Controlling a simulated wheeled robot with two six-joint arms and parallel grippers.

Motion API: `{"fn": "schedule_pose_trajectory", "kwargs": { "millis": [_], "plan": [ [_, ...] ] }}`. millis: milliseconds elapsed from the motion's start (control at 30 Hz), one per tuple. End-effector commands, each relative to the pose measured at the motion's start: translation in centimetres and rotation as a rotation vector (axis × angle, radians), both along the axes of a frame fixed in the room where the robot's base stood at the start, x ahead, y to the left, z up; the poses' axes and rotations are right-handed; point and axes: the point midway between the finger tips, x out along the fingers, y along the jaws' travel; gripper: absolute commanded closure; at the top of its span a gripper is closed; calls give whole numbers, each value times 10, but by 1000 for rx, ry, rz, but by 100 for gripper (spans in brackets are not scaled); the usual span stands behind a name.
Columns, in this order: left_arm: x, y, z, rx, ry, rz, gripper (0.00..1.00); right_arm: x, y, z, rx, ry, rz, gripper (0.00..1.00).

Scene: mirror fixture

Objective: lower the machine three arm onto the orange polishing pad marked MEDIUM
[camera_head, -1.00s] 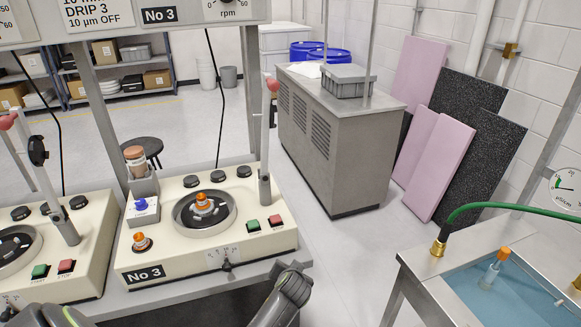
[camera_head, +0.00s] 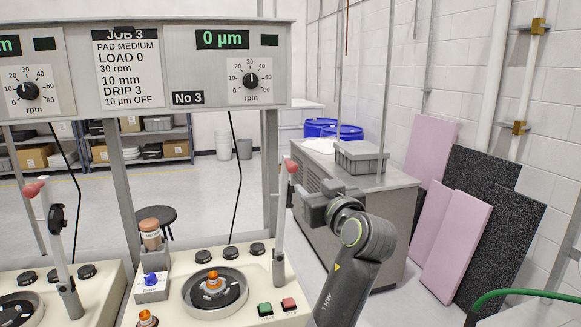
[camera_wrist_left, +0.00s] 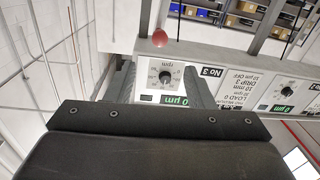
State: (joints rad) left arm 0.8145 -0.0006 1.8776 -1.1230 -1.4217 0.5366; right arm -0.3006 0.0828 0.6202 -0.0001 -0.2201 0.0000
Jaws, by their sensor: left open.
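The machine three arm (camera_head: 281,225) stands raised and nearly upright at the right of the machine, with a red ball knob (camera_head: 292,169) on top. My left gripper (camera_head: 303,203) is open beside the upper part of this arm, just below and right of the knob; I cannot tell whether it touches. The left wrist view shows the red knob (camera_wrist_left: 160,38) beyond the gripper's fingers, with nothing seen held. A small orange-topped piece (camera_head: 213,281) sits at the centre of the dark round platen (camera_head: 233,296); no MEDIUM mark is readable on it. My right gripper is not in view.
The No 3 panel (camera_head: 190,98) with its job card and dial hangs above. Green and red buttons (camera_head: 289,304) sit near the arm's base. A second machine with a raised arm (camera_head: 62,255) stands at left. A grey cabinet (camera_head: 400,195) stands behind my arm.

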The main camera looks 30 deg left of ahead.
Motion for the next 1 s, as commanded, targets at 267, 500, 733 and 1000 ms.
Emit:
{"fn": "schedule_pose_trajectory", "kwargs": {
  "millis": [267, 500, 733, 1000],
  "plan": [
    [32, 45, 5, 6, 7, 4, 52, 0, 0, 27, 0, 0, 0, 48],
    [64, 87, 4, 4, 8, 4, 52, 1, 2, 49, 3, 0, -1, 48],
    [87, 115, 2, 3, 5, 0, 52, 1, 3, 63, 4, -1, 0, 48],
    [98, 129, 0, 2, 4, -1, 52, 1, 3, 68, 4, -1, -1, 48]
  ]
}}
